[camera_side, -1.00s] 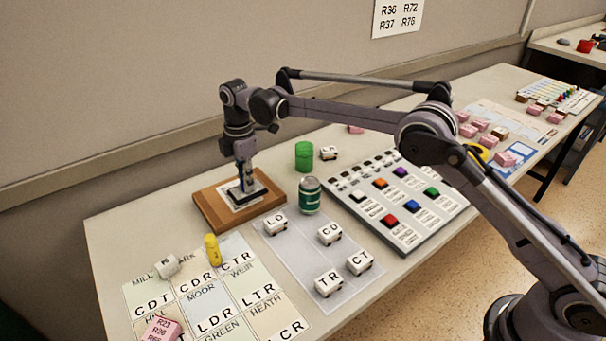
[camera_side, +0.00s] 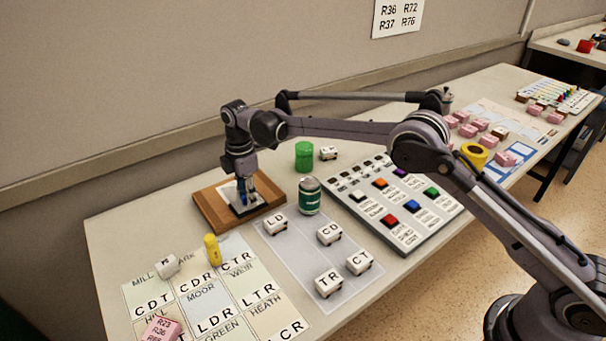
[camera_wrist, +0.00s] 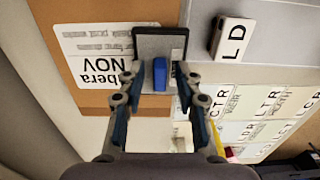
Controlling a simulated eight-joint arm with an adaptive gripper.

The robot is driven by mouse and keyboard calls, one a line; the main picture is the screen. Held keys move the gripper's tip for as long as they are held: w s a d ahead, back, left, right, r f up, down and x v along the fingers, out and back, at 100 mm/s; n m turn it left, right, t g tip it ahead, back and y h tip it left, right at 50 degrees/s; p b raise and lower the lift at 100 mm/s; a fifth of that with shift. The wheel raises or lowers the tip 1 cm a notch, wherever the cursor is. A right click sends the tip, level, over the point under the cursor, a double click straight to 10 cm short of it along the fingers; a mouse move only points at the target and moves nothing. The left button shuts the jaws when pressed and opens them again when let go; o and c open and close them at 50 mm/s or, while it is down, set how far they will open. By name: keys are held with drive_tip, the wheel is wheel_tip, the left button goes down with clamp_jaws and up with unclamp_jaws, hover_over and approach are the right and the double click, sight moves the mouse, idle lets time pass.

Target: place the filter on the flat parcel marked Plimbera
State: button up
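The filter is a dark square plate (camera_wrist: 147,47) with a blue block (camera_wrist: 160,72) on it. In the wrist view it lies over the flat brown parcel (camera_wrist: 80,11), covering part of the white label (camera_wrist: 92,45), with its right side at the parcel's edge. The label reads "bera NOV", the rest cut off. In the side view the parcel (camera_side: 209,208) lies at the back left of the table, and the filter is mostly hidden by my gripper (camera_side: 243,195). My gripper's fingers (camera_wrist: 158,82) are open on either side of the blue block, with gaps visible.
A green-and-white can (camera_side: 310,196) stands close right of the parcel, with a green cylinder (camera_side: 304,155) behind it. A white block marked LD (camera_side: 275,224) is near its front right corner. A yellow cylinder (camera_side: 212,249) stands in front, on the lettered sheet. A button panel (camera_side: 395,203) lies right.

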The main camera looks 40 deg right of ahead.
drive_tip(key=s+d+r+m+t, duration=0.1)
drive_tip(key=s+d+r+m, duration=0.15)
drive_tip(key=r, duration=0.75)
drive_tip(key=s+d+r+m+t, duration=0.1)
drive_tip(key=d+r+m, duration=0.15)
drive_tip(key=r, duration=0.75)
drive_tip(key=s+d+r+m+t, duration=0.2)
drive_tip(key=s+d+r+m, duration=0.2)
drive_tip(key=s+d, duration=0.5)
drive_tip(key=s+d+f+m+t, duration=0.1)
drive_tip(key=s+d+f+m, duration=0.1)
drive_tip(key=s, duration=0.4)
drive_tip(key=s+d+f+m+t, duration=0.1)
drive_tip(key=s+d+f+m, duration=0.1)
drive_tip(key=s+f+m, duration=0.2)
drive_tip(key=s+d+f+m+t, duration=0.1)
drive_tip(key=s+d+f+m, duration=0.1)
drive_tip(key=s, duration=0.8)
wheel_tip(320, 180, down, 2)
drive_tip(key=shift+s+f+m, duration=0.15)
drive_tip(key=shift+f+m, duration=0.05)
drive_tip(key=shift+m, duration=0.3)
